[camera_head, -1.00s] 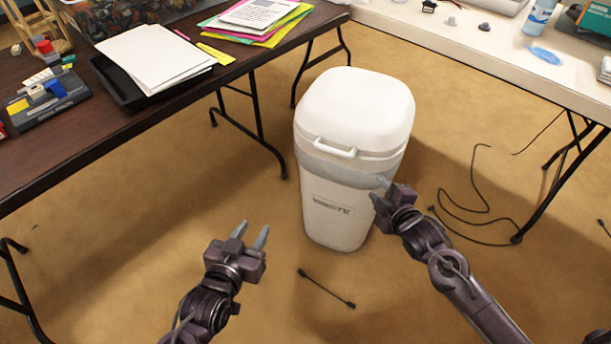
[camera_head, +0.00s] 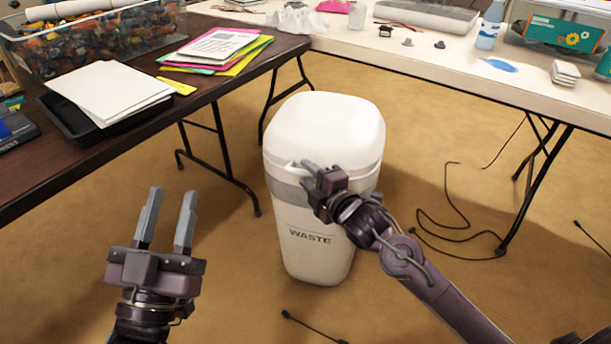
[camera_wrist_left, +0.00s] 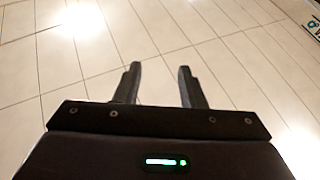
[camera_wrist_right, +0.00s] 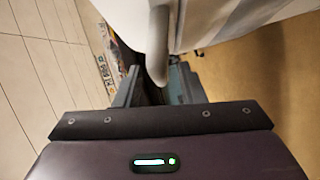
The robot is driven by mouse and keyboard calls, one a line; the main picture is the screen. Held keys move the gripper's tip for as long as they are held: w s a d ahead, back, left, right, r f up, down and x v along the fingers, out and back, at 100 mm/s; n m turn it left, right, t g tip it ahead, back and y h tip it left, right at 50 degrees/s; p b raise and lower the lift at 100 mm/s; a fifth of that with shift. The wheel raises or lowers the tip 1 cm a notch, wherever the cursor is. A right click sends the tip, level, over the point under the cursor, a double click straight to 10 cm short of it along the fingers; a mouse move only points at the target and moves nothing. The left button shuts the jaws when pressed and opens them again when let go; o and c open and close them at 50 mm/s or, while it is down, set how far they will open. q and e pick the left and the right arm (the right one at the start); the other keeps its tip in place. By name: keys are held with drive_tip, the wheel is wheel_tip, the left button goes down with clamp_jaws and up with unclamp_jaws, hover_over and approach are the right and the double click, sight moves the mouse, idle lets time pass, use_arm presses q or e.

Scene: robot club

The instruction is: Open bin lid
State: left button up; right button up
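The white waste bin (camera_head: 320,235) stands upright on the carpet, with "WASTE" on its front and a grey band below the lid. Its rounded lid (camera_head: 325,125) is closed. The lid's handle (camera_head: 297,166) is at the front, partly hidden by my right gripper (camera_head: 308,178). In the right wrist view the handle (camera_wrist_right: 158,45) lies in line with the gap between the open fingers (camera_wrist_right: 152,80); I cannot tell whether they touch it. My left gripper (camera_head: 173,193) is open and empty, low and left of the bin. Its spread fingers also show in the left wrist view (camera_wrist_left: 159,78).
A dark table (camera_head: 215,85) with papers, a black tray (camera_head: 75,125) and a clear box of parts (camera_head: 100,40) stands at left. A white table (camera_head: 420,55) runs behind and right. Cables (camera_head: 450,215) lie on the carpet. The space above the lid looks clear.

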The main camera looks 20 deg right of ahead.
use_arm(q)
drive_tip(key=shift+s+a+r+t, duration=0.1)
drive_tip(key=shift+s+r+t, duration=0.2)
drive_tip(key=shift+r, duration=0.3)
drive_tip(key=shift+s+a+r+t, duration=0.15)
drive_tip(key=shift+r+t, duration=0.15)
drive_tip(key=shift+r, duration=0.3)
use_arm(e)
drive_tip(key=shift+w+a+f, duration=0.1)
drive_tip(key=shift+w+a, duration=0.1)
drive_tip(key=shift+w, duration=0.45)
clamp_jaws()
